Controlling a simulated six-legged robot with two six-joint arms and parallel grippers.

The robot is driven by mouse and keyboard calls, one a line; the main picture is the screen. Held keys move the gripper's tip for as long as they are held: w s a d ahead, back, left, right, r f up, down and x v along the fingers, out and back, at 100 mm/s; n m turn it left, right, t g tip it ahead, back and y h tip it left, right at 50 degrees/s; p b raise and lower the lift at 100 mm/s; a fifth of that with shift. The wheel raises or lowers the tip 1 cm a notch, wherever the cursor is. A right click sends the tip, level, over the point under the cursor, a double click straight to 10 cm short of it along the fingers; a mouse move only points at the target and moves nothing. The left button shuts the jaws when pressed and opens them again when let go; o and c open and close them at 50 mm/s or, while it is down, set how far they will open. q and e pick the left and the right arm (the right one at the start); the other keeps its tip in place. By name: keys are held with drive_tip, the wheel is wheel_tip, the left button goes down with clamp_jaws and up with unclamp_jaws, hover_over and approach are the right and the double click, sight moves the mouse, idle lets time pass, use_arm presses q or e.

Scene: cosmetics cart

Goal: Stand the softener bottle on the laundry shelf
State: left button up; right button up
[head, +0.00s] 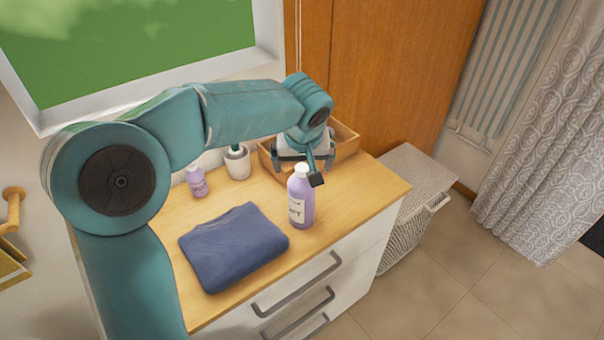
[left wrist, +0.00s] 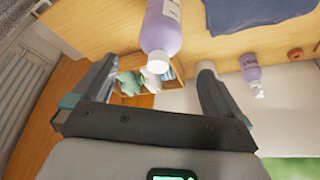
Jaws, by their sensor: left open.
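A lilac bottle with a white cap (head: 301,203) stands upright near the front edge of the wooden dresser top (head: 335,205). My left gripper (head: 297,170) is open and empty, just behind the bottle's cap, one finger close beside it. In the left wrist view the bottle (left wrist: 160,28) shows cap towards me, ahead of the spread fingers (left wrist: 158,68). A smaller lilac bottle (head: 196,182) stands further left at the back, also in the left wrist view (left wrist: 251,72). I cannot tell from labels which is softener. No shelf is clearly identifiable. My right gripper does not show.
A folded blue cloth (head: 235,247) lies left of the bottle. A white pot (head: 237,163) and a wooden tray (head: 347,139) stand at the back, the tray partly hidden by my arm. A wicker basket (head: 412,190) stands right of the dresser. Bare wood lies right of the bottle.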

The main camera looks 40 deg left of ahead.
use_arm(q)
drive_tip(key=s+d+f+m+g+h, duration=0.1)
drive_tip(key=s+d+f+m+h, duration=0.15)
drive_tip(key=d+f, duration=0.65)
drive_tip(key=s+d+f+m+g+h, duration=0.1)
drive_tip(key=s+d+f+m+h, duration=0.3)
drive_tip(key=f, duration=1)
drive_tip(key=s+d+f, duration=0.4)
drive_tip(key=s+f, duration=0.2)
drive_tip(key=s, duration=0.1)
drive_tip(key=s+d+f+g, duration=0.1)
drive_tip(key=s+d+f, duration=0.3)
drive_tip(key=s+f, duration=0.3)
drive_tip(key=shift+s+d, duration=0.15)
drive_tip(key=shift+d, duration=0.2)
